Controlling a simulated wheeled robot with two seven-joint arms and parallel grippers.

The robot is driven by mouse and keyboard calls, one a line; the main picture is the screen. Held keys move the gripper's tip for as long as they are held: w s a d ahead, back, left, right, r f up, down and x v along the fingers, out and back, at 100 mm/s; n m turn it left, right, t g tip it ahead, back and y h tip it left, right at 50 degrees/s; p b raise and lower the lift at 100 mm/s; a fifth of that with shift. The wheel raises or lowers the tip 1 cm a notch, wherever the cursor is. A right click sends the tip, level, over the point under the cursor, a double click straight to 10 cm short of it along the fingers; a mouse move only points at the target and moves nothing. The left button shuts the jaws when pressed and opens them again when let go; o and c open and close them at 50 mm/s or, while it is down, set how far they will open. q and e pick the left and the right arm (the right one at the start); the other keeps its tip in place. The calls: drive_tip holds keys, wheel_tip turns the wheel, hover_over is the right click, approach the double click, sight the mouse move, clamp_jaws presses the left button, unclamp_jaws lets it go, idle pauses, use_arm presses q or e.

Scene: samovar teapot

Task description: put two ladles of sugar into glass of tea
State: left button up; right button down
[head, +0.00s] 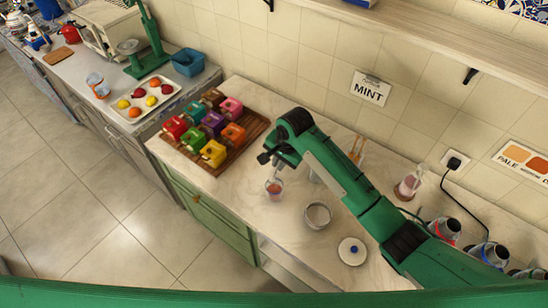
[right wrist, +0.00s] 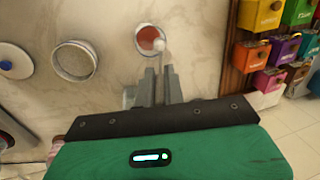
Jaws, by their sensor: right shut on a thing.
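My right gripper (head: 270,158) is shut on a small ladle and is above the glass of tea (head: 274,188), which holds reddish-brown tea. In the right wrist view the ladle's pale round bowl (right wrist: 159,45) overlaps the glass's rim (right wrist: 137,40); its thin handle runs back between the fingers (right wrist: 160,82). I cannot tell whether sugar is in the ladle. The open round sugar bowl (head: 317,215) stands to the right of the glass and also shows in the right wrist view (right wrist: 75,60). Its white lid with a blue knob (head: 352,251) lies apart. My left gripper is out of view.
A wooden tray (head: 247,147) with several coloured boxes (head: 213,153) stands left of the glass. A clear glass item shows partly behind my right arm (right wrist: 128,97). A flask (head: 408,185) and several jars (head: 445,229) stand at the right. The counter's front edge is close to the glass.

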drive_tip(key=s+d+f+t+y+b, duration=0.5)
drive_tip(key=d+f+t+y+b, duration=0.15)
drive_tip(key=y+b, duration=0.35)
drive_tip(key=w+a+r+g+h+p, duration=0.6)
drive_tip(key=a+r+g+h+p, duration=0.1)
drive_tip(key=r+h+p, duration=0.3)
drive_tip(key=shift+w+a+r+g+h, duration=0.15)
drive_tip(key=shift+a+r+g+h, duration=0.3)
drive_tip(key=shift+a+h, duration=0.5)
idle(3.0)
drive_tip(key=shift+d+r, duration=0.1)
idle(1.2)
